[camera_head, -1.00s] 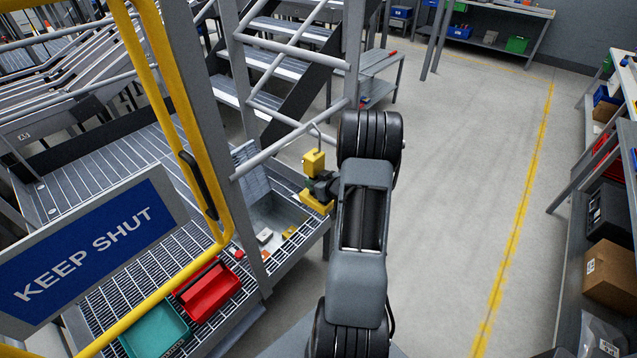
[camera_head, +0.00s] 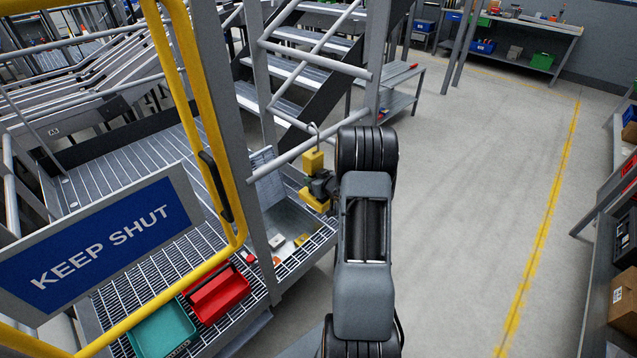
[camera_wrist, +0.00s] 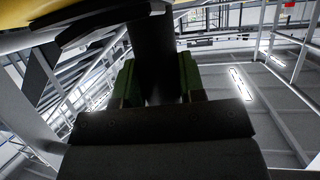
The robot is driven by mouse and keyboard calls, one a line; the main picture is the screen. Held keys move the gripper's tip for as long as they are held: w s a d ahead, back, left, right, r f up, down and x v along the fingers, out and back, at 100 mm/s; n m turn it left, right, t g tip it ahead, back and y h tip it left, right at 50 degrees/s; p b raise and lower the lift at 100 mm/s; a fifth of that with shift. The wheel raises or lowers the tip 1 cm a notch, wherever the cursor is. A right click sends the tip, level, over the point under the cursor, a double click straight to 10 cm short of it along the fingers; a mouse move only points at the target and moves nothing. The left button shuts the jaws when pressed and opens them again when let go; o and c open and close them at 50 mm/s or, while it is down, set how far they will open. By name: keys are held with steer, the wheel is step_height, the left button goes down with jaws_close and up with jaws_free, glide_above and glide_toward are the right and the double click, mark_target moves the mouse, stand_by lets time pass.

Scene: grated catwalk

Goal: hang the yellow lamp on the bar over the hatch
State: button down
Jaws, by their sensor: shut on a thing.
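The yellow lamp (camera_head: 313,161) hangs upright in my gripper (camera_head: 322,186), with a yellow top, a yellow base and a thin wire hook above. My gripper is shut around its dark middle, which shows between the green-sided fingers in the wrist view (camera_wrist: 155,65). The grey bar (camera_head: 292,153) slopes up to the right over the open hatch (camera_head: 284,216). The lamp's hook crosses the bar in the head view, its top above the bar's line. I cannot tell whether it touches the bar or stands before or behind it.
A yellow gate frame (camera_head: 196,110) with a KEEP SHUT sign (camera_head: 105,243) stands at the left. A red bin (camera_head: 217,293) and a teal bin (camera_head: 163,330) sit on the grating. Grey stairs (camera_head: 292,68) rise behind the bar. Clear floor lies to the right.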

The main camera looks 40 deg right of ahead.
steer(key=shift+f+b, duration=1.1)
steer(key=shift+f, duration=0.5)
steer(key=c, duration=0.6)
jaws_free()
steer(key=shift+f, duration=0.15)
steer(key=shift+s, duration=0.1)
